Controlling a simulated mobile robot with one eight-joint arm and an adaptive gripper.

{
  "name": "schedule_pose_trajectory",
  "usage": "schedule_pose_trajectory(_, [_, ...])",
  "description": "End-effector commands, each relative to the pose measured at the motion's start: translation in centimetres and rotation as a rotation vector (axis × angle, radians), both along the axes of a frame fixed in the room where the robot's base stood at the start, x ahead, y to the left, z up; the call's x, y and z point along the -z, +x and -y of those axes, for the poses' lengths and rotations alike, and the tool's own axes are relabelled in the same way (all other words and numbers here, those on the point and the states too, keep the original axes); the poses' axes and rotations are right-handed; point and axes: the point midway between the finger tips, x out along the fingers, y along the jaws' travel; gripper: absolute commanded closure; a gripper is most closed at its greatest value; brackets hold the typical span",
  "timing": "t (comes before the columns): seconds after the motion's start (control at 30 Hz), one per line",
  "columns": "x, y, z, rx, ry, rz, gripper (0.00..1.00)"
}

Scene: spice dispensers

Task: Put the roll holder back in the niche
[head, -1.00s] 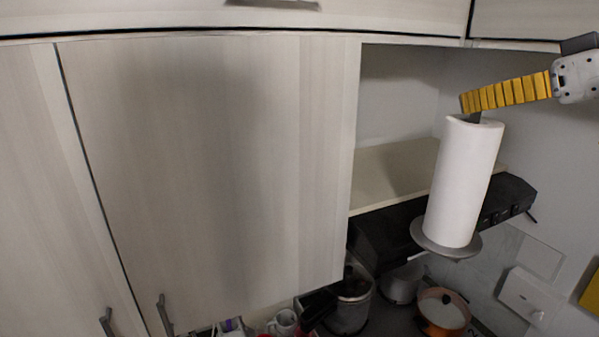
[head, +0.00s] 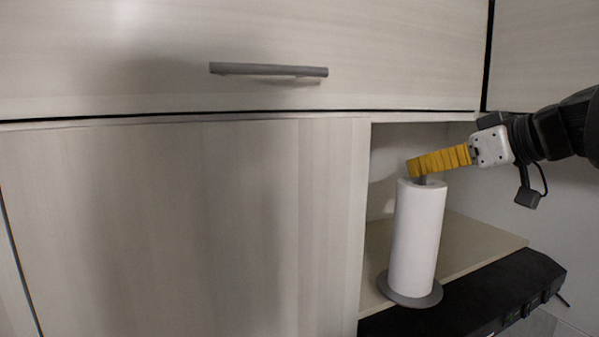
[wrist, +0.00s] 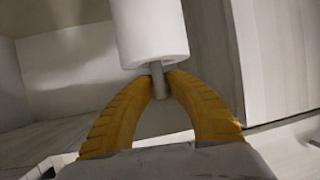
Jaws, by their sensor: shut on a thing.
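The roll holder carries a white paper roll (head: 417,238) and has a round grey base (head: 409,293). It is upright, at the front of the open niche (head: 395,160) above the hood. Its base overlaps the front edge of the niche floor in the head view; I cannot tell whether it touches. My gripper (head: 421,177) has yellow fingers and is shut on the holder's grey top rod. In the wrist view my gripper (wrist: 159,82) pinches the rod (wrist: 158,84), with the white roll (wrist: 151,32) beyond it. The base is hidden there.
A closed cabinet door (head: 200,225) borders the niche on the left. An upper cabinet with a grey handle (head: 268,70) is above. The black hood (head: 480,297) lies below the niche. The niche floor (head: 470,244) is bare right of the roll.

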Motion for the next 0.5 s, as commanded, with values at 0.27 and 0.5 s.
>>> schedule_pose_trajectory(0.27, [-0.3,5.6,-3.6,-0.003,0.002,0.0,1.0])
schedule_pose_trajectory(0.5, [-0.1,7.3,-4.5,0.001,0.001,0.001,1.0])
